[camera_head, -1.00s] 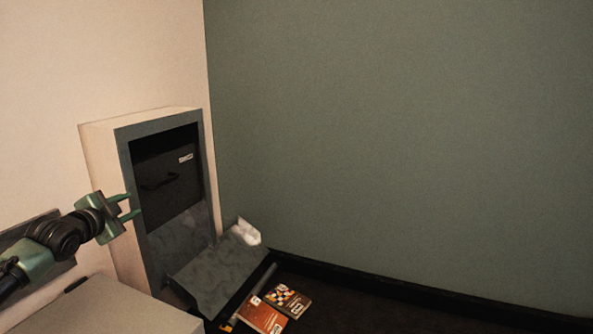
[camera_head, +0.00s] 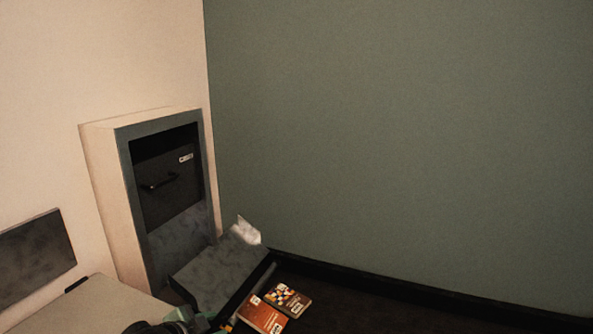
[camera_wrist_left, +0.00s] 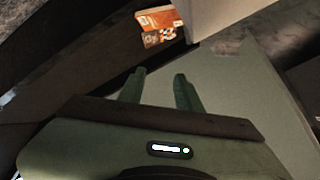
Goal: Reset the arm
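My left gripper (camera_wrist_left: 160,72) shows in the left wrist view with its two green fingers apart and nothing between them. In the head view only a dark and green piece of my left arm (camera_head: 165,326) shows at the bottom edge, below the cabinet. The fingertips cannot be made out there. My right gripper is in neither view.
A tall cabinet (camera_head: 160,220) with a dark handled panel (camera_head: 165,185) stands against the pale wall. A grey sloped plate (camera_head: 215,272) lies before it. An orange book (camera_head: 262,316) and a patterned book (camera_head: 287,299) lie right of it. A pale surface (camera_head: 90,310) is at lower left.

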